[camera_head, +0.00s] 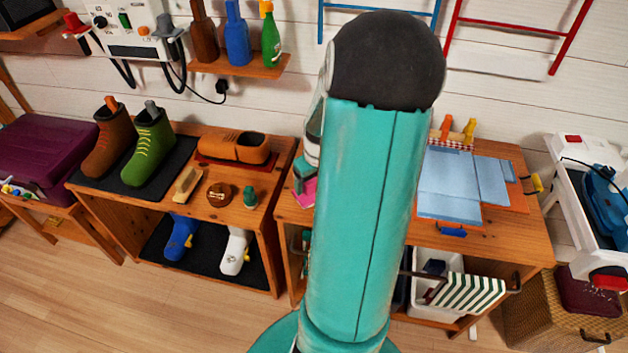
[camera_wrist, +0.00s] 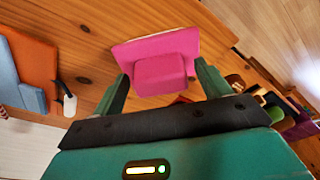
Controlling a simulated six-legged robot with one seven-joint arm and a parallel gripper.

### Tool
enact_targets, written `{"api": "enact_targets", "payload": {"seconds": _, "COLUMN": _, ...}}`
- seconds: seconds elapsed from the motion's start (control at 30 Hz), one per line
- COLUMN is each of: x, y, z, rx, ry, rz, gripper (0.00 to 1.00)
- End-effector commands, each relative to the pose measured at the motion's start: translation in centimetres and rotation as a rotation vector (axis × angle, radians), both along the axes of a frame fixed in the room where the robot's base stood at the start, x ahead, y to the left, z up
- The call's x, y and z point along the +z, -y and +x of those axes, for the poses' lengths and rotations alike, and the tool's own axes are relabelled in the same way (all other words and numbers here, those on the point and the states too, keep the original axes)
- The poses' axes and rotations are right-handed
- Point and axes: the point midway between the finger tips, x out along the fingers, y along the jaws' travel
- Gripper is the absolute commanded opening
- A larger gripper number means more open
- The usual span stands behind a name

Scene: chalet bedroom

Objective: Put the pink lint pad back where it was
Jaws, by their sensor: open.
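The pink lint pad (camera_wrist: 160,65) lies on a wooden bench top, with a wide flat base and a raised block. In the wrist view my gripper (camera_wrist: 163,82) is open, with one green finger on each side of the block. I cannot tell whether the fingers touch it. In the head view the pad (camera_head: 306,194) shows at the left edge of the right-hand bench, just under my gripper (camera_head: 305,178). My teal arm hides part of the pad and much of that bench.
Light blue cloths (camera_head: 447,183) lie on an orange board on the right-hand bench. The left-hand bench holds boots (camera_head: 150,146), orange shoes (camera_head: 234,146), a brush (camera_head: 187,185), a round tin (camera_head: 220,194) and a small green bottle (camera_head: 250,197). A gap separates the benches.

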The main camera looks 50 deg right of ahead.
Motion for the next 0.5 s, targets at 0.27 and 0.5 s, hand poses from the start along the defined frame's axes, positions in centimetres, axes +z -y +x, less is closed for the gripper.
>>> {"api": "enact_targets", "payload": {"seconds": 0.27, "x": 4.1, "y": -0.1, "z": -0.5, "rx": -0.002, "ry": 0.003, "rz": -0.006, "gripper": 0.76}}
{"api": "enact_targets", "payload": {"seconds": 0.5, "x": 9.2, "y": -0.5, "z": -1.2, "rx": -0.001, "ry": 0.003, "rz": -0.006, "gripper": 0.76}}
